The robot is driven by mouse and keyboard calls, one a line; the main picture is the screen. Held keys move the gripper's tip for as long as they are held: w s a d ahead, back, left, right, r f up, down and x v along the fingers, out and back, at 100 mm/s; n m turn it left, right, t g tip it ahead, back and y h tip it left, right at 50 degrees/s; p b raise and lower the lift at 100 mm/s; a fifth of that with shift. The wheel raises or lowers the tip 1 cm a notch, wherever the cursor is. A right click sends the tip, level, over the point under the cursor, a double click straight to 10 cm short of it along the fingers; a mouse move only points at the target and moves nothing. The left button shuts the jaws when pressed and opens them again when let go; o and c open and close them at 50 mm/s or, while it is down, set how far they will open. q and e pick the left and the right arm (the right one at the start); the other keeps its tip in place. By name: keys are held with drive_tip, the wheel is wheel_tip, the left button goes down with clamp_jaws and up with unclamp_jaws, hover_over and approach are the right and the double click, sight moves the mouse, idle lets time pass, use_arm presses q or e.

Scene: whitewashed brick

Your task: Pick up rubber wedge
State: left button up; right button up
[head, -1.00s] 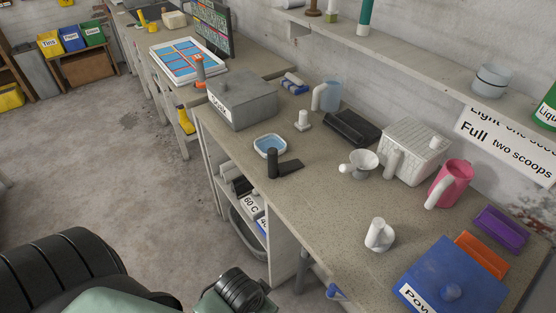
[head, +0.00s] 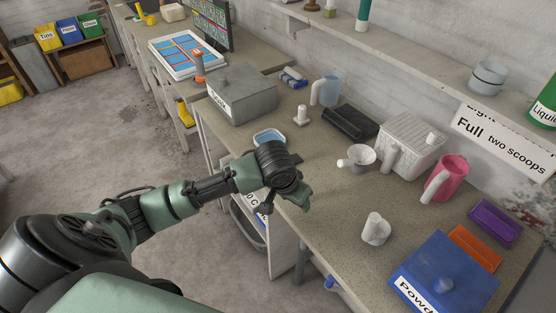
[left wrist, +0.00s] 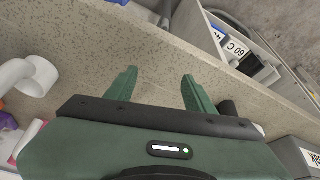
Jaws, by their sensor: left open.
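A dark object with an upright stub and a flat arm, which looks like the rubber wedge, is mostly hidden behind my left gripper (head: 303,199) in the head view. A dark piece, probably its stub (left wrist: 228,107), shows beside the right-hand finger in the left wrist view. My left gripper is over the bench's front edge, and its fingers (left wrist: 159,84) are apart with nothing between them. My right gripper is not in view.
The bench (head: 330,205) holds a blue-rimmed dish (head: 268,136), a white funnel-like scoop (head: 360,158), a black tray (head: 350,122), a white mug-like item (head: 376,229), a pink jug (head: 446,178) and a blue box (head: 444,275). A grey box (head: 242,94) stands farther back.

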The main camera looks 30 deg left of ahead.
use_arm(q)
drive_tip(key=w+a+r+n+y, duration=0.1)
drive_tip(key=w+a+r+n, duration=0.1)
drive_tip(key=w+a+r, duration=0.35)
drive_tip(key=w+a+r+n+y, duration=0.1)
drive_tip(key=w+a+r+n, duration=0.15)
drive_tip(key=a, duration=0.55)
drive_tip(key=p+x, duration=0.2)
drive_tip(key=x, duration=0.4)
drive_tip(key=shift+w+f+p, duration=0.25)
drive_tip(key=shift+f+p, duration=0.1)
drive_tip(key=shift+f, duration=0.05)
drive_tip(key=shift+w+f, duration=0.15)
drive_tip(key=shift+f, duration=0.2)
clamp_jaws()
